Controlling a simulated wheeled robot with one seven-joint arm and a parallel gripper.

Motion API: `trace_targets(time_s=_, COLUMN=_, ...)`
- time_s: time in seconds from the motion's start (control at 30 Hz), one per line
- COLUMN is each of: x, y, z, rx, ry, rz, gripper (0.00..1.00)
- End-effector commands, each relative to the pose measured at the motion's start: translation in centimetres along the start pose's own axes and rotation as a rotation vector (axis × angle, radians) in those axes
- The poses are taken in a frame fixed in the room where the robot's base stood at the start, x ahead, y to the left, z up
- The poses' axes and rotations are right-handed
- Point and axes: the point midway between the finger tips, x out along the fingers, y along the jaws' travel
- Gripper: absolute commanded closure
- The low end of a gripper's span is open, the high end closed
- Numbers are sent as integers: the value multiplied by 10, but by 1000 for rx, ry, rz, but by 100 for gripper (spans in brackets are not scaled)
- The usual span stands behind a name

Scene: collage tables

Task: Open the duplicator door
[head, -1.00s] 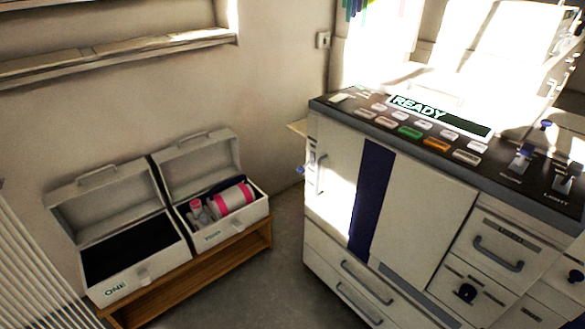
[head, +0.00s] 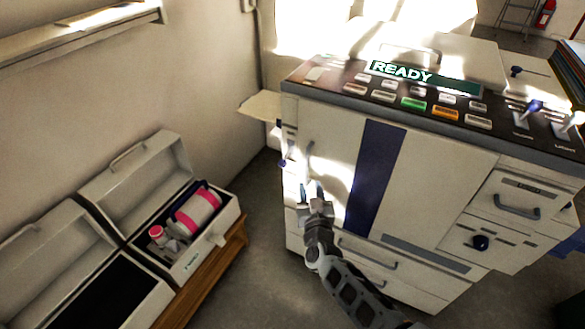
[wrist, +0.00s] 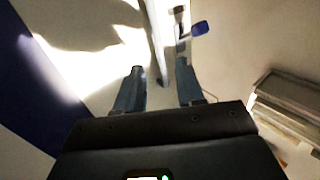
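The duplicator (head: 430,185) is a white machine with a dark control panel reading READY. Its door (head: 335,135) is the left front panel beside a dark blue stripe, and it looks shut. A slim upright handle (head: 309,155) is near the door's left edge. My gripper (head: 313,190) is in front of the door, just below the handle in the head view. In the wrist view my gripper (wrist: 161,78) has its two fingers apart, with a pale upright bar that looks like the handle (wrist: 155,40) between them. I cannot tell whether the fingers touch it.
A blue knob (wrist: 200,28) is close right of the fingers in the wrist view. Two open white boxes, one holding a pink-and-white bottle (head: 197,208), stand on a wooden bench (head: 215,270) at left. Drawers (head: 375,262) lie below the door. Bare floor separates bench and machine.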

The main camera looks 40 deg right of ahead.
Motion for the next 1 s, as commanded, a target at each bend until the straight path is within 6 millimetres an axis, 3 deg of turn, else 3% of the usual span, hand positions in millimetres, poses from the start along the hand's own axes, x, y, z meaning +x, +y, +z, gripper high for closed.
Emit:
trace_targets(time_s=0.6, x=69, y=1, z=3, rx=1, ry=2, rz=3, gripper=62)
trace_targets(time_s=1.0, x=76, y=1, z=0, rx=-1, ry=1, rz=0, gripper=62)
